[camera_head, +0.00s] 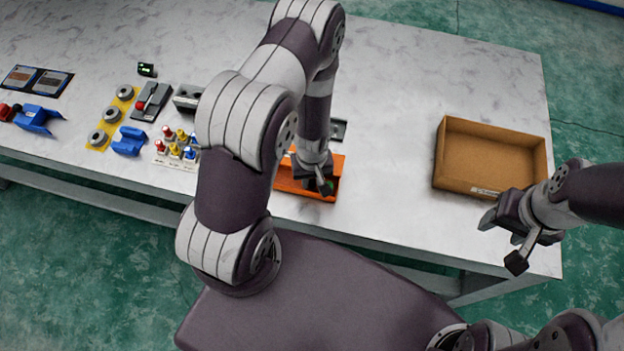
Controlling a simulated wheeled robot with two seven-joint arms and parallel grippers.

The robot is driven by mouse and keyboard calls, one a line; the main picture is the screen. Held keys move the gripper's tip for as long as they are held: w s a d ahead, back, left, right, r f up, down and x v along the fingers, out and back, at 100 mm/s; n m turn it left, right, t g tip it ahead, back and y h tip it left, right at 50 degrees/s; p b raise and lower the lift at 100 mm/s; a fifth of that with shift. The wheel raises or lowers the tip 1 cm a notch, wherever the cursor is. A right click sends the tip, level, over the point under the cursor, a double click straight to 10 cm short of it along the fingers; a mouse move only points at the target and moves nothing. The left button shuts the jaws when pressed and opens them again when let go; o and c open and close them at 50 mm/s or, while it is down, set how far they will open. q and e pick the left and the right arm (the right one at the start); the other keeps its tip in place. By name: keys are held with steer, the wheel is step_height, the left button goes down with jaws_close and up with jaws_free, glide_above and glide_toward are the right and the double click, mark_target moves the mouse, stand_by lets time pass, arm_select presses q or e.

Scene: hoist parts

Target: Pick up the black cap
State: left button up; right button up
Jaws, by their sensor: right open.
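My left gripper (321,187) points down over an orange tray (292,205), and my own arm covers much of that tray. Something dark and green shows at its fingertips, too small to tell apart from the gripper, and I cannot tell whether the jaws are open or shut. I cannot clearly make out a black cap; it may be hidden by my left arm and gripper. My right gripper (502,241) is open and empty, at the table's front edge, in front of the cardboard box.
An open, seemingly empty cardboard box (444,155) stands at right. A dark flat piece (339,129) lies behind the orange tray. At left are a yellow plate with grey rings (106,126), blue parts (129,141) and a white rack of coloured pieces (178,155). The table between tray and box is clear.

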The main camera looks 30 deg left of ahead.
arm_select(q)
steer(key=shift+f, duration=0.45)
jaws_close()
